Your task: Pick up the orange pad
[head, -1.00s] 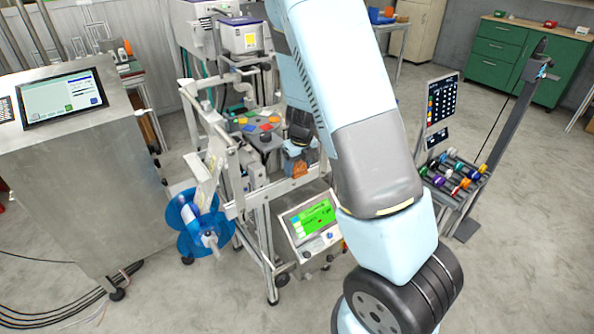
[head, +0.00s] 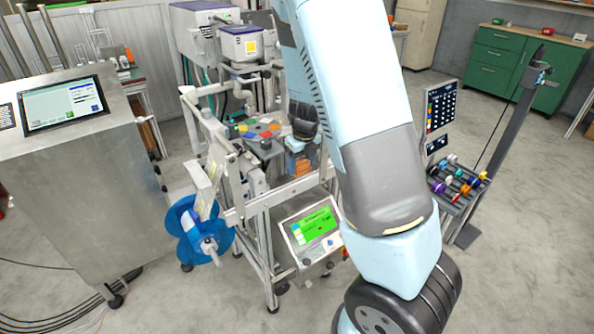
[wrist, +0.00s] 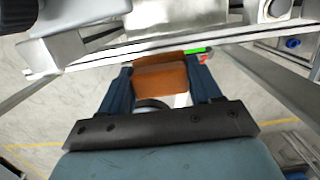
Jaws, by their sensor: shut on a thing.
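The orange pad (wrist: 160,80) is between the two dark blue fingers of my gripper (wrist: 162,82) in the wrist view, which are shut on it. In the head view the orange pad (head: 299,166) shows below my gripper (head: 300,160), in front of the grey round plate with colored pads. The arm hides part of the gripper from the head camera.
A round plate (head: 262,146) with several colored pads stands left of my gripper. A metal frame rail (head: 290,190) runs below it. A screen panel (head: 313,225) and a blue reel (head: 200,232) are close by. A rack of colored reels (head: 458,183) stands to the right.

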